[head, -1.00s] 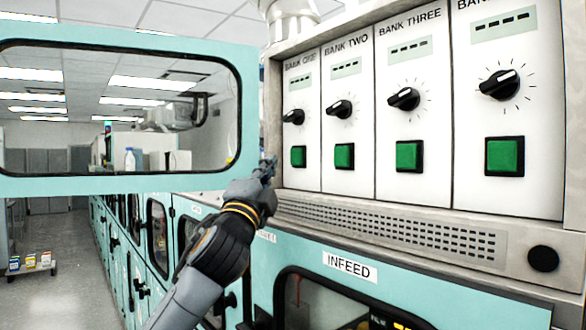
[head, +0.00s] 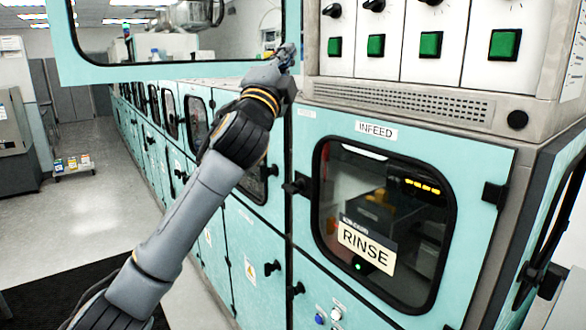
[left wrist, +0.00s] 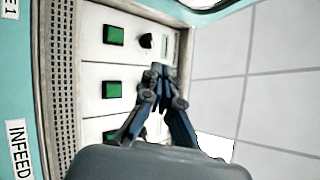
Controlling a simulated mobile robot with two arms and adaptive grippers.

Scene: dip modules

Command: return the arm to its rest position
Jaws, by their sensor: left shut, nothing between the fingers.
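My left arm reaches up from the bottom left in the head view. Its gripper (head: 286,56) is beside the left edge of the control panel (head: 390,62), near the open window frame. In the left wrist view the fingers (left wrist: 160,72) are shut with nothing between them, in front of the white panel. The panel carries several green buttons (head: 431,44) and black knobs (head: 332,10). Whether the fingers touch the panel is unclear. My right gripper is out of view.
A teal-framed window panel (head: 180,72) stands open left of the control panel. Below is the INFEED door (head: 469,170) with a RINSE sign (head: 366,247). Teal cabinets line the aisle; open grey floor (head: 95,215) and a low cart (head: 74,170) lie left.

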